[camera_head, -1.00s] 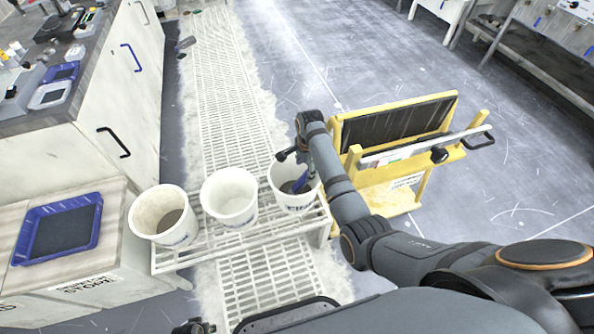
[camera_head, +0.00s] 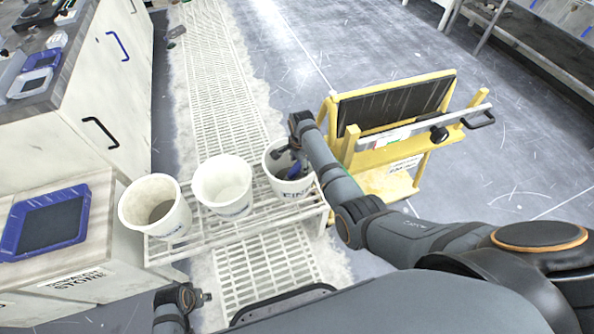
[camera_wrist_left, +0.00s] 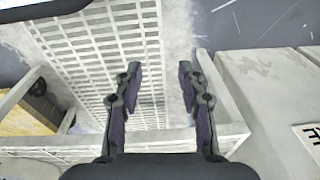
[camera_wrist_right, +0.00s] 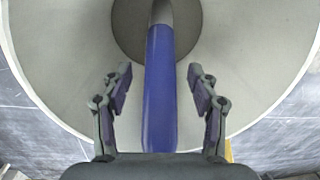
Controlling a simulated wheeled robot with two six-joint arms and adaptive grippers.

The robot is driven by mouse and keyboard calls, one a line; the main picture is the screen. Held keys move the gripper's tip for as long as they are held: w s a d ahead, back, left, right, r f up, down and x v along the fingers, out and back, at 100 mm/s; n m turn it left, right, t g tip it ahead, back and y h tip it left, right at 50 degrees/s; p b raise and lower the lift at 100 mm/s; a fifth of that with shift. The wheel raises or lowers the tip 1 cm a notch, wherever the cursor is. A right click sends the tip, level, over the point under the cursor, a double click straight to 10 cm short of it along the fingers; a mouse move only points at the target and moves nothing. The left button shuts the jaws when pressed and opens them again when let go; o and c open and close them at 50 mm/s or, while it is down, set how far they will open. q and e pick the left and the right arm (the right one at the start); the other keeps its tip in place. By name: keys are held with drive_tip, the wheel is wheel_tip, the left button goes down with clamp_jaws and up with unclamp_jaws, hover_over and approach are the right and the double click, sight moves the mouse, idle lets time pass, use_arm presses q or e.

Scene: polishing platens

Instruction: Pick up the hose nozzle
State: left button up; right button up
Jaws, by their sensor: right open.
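The hose nozzle (camera_wrist_right: 160,95) is a long blue cylinder with a grey end. It stands in the rightmost white bucket (camera_head: 273,160), and part of its blue body (camera_head: 294,170) shows beside my right gripper in the head view. My right gripper (camera_wrist_right: 160,75) is open at the bucket's mouth, pointing down into it. In the right wrist view the blue body lies between its two fingers, with a gap on each side. My left gripper (camera_wrist_left: 157,75) is open and empty above the floor grating; in the head view it is low at the left (camera_head: 197,298).
Two more white buckets (camera_head: 222,185) (camera_head: 155,207) stand left on the same slatted rack (camera_head: 200,246). A yellow stand (camera_head: 390,183) with a dark panel is close right of my right arm. A cabinet with a blue tray (camera_head: 45,222) is at the left.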

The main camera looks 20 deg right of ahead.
wheel_tip(320, 180, down, 2)
drive_tip(key=shift+w+f+b, duration=0.1)
drive_tip(key=shift+b, duration=0.2)
use_arm(q)
drive_tip(key=r, duration=0.2)
drive_tip(key=d+r, duration=0.1)
drive_tip(key=shift+w+r, duration=0.15)
drive_tip(key=shift+w, duration=0.15)
use_arm(e)
drive_tip(key=shift+c, duration=0.5)
clamp_jaws()
